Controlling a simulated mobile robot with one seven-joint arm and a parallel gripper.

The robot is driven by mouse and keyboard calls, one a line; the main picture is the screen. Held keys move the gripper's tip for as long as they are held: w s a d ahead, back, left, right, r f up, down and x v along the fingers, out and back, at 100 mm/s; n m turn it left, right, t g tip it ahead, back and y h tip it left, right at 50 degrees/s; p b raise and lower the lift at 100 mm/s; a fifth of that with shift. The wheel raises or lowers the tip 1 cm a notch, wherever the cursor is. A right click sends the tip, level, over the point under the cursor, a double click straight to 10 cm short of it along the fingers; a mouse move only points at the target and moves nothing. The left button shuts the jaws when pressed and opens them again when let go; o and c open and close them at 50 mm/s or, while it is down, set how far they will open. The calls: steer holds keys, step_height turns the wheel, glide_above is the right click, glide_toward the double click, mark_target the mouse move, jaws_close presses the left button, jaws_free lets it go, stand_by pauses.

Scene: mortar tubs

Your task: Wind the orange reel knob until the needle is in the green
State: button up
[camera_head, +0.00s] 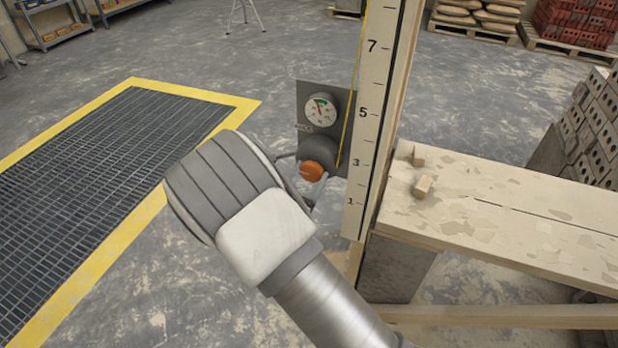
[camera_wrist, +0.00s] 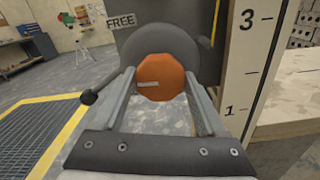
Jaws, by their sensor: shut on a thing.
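The orange reel knob (camera_wrist: 161,77) is a faceted disc with a pale mark on its face. It sits on a dark grey round reel on a plate fixed beside the numbered board. In the head view the knob (camera_head: 312,171) shows just past my wrist. My gripper (camera_wrist: 159,83) is shut on the knob, one finger on each side. The gauge (camera_head: 320,109) is above the reel, with a white face, a green part near the top and a thin needle pointing up and slightly left. The picture is too small to be sure whether the needle lies in the green.
A small lever with a dark ball end (camera_wrist: 88,97) sticks out left of the reel, near a "FREE" label (camera_wrist: 121,21). The numbered upright board (camera_head: 368,110) stands close on the right, with a yellow line. A plank bench (camera_head: 510,215) extends right. A floor grate (camera_head: 100,150) lies left.

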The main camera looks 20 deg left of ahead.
steer(key=m+b, duration=0.3)
steer(key=m, duration=0.1)
steer(key=shift+f, duration=0.2)
steer(key=shift+r+m+b, duration=0.1)
steer(key=shift+m+b, duration=0.75)
steer(key=shift+m, duration=0.45)
steer(key=shift+r, duration=0.1)
steer(key=o, duration=1.3)
steer(key=shift+s, duration=0.1)
steer(key=s+p, duration=0.1)
steer(key=s, duration=0.4)
steer(key=s+a, duration=0.1)
steer(key=s, duration=0.5)
steer(key=s+p, duration=0.1)
steer(key=s, duration=0.5)
steer(key=shift+s+a+p, duration=0.15)
steer(key=shift+a+p, duration=0.05)
steer(key=shift+p, duration=0.1)
